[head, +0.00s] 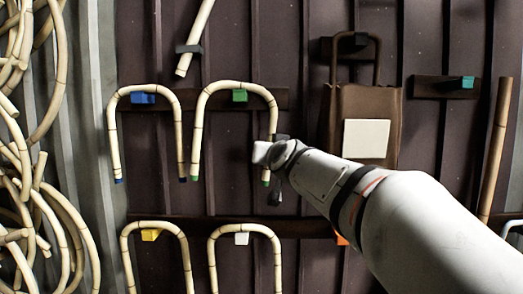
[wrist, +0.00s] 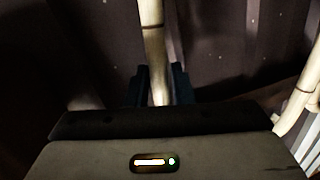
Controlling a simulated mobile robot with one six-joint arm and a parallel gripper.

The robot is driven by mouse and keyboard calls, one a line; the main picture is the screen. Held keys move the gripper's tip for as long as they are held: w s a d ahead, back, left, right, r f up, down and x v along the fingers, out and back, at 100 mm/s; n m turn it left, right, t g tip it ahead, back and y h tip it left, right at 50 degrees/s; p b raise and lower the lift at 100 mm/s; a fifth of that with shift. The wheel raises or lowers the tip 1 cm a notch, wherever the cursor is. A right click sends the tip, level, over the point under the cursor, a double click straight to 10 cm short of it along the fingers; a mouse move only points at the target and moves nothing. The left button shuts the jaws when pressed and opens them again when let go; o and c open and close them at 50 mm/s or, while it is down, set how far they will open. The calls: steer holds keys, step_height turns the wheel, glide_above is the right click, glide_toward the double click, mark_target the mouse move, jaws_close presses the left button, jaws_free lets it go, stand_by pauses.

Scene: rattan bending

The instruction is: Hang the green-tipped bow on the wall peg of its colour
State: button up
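The green-tipped bow (head: 202,105) is a pale rattan arch with green ends, upright with its legs down. Its top passes just over the green peg (head: 239,96) on the upper rail; I cannot tell whether it rests on the peg. My gripper (head: 276,150) is at the bow's right leg, above the green tip, and hides part of that leg. In the wrist view, the dark fingers (wrist: 160,88) close in on both sides of the rattan leg (wrist: 153,45), seemingly shut on it.
A blue-tipped bow (head: 114,135) hangs left at the blue peg (head: 143,98). Bows sit below at the yellow peg (head: 151,235) and white peg (head: 242,239). A brown bag (head: 350,105) hangs right. The teal peg (head: 467,82) is bare. Rattan coils (head: 60,215) fill the left edge.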

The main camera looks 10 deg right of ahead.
steer(key=o, duration=0.4)
steer(key=shift+o, duration=0.2)
steer(key=s+b, duration=0.1)
steer(key=s, duration=0.7)
steer(key=shift+r, duration=0.15)
steer(key=shift+b, duration=0.55)
steer(key=s+a+b, duration=0.1)
steer(key=s+b, duration=0.7)
steer(key=shift+s+a, duration=0.25)
steer(key=shift+s, duration=0.1)
